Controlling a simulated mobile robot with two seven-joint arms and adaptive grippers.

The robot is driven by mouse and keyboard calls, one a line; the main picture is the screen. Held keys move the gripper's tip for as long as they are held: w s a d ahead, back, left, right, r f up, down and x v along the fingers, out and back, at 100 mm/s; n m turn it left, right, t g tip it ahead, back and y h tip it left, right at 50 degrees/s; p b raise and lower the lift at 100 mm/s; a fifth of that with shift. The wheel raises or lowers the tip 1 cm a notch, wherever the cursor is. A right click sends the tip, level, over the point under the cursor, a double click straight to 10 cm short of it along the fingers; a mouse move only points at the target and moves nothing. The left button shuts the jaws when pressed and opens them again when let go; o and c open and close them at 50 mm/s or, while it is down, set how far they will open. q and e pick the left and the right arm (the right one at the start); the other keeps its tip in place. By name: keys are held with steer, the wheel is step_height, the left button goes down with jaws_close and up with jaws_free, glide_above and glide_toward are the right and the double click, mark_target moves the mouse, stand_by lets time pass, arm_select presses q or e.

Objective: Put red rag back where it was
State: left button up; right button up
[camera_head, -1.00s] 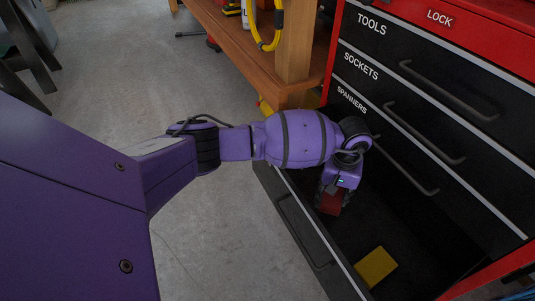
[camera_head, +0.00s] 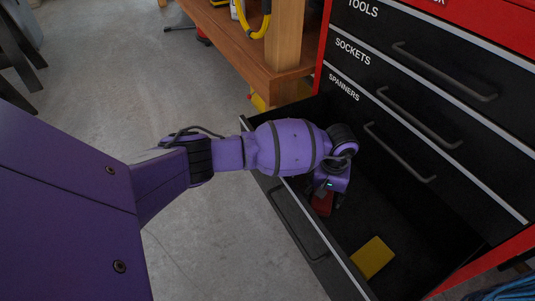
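The red rag (camera_head: 322,204) shows as a small dark red patch under my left gripper (camera_head: 327,198), inside the open bottom drawer (camera_head: 328,246) of the tool cabinet. My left gripper points down into the drawer near its far left end, with its fingers around the rag. The fingertips and part of the rag are hidden by the gripper and shadow. I cannot tell whether the rag touches the drawer floor. A yellow folded cloth or block (camera_head: 371,258) lies in the same drawer, nearer the front of the picture. My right gripper is not in view.
The red and black cabinet (camera_head: 450,110) has closed drawers above the open one, with protruding handles (camera_head: 400,152). A wooden workbench (camera_head: 285,35) stands at the back, close to the drawer's far end. The concrete floor on the left (camera_head: 115,90) is clear.

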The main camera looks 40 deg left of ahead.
arm_select(q)
steer(key=shift+w+d+r, duration=0.1)
steer(key=shift+w+r, duration=0.05)
step_height(320, 180, up, 12)
steer(key=p, duration=0.4)
steer(key=shift+r, duration=0.15)
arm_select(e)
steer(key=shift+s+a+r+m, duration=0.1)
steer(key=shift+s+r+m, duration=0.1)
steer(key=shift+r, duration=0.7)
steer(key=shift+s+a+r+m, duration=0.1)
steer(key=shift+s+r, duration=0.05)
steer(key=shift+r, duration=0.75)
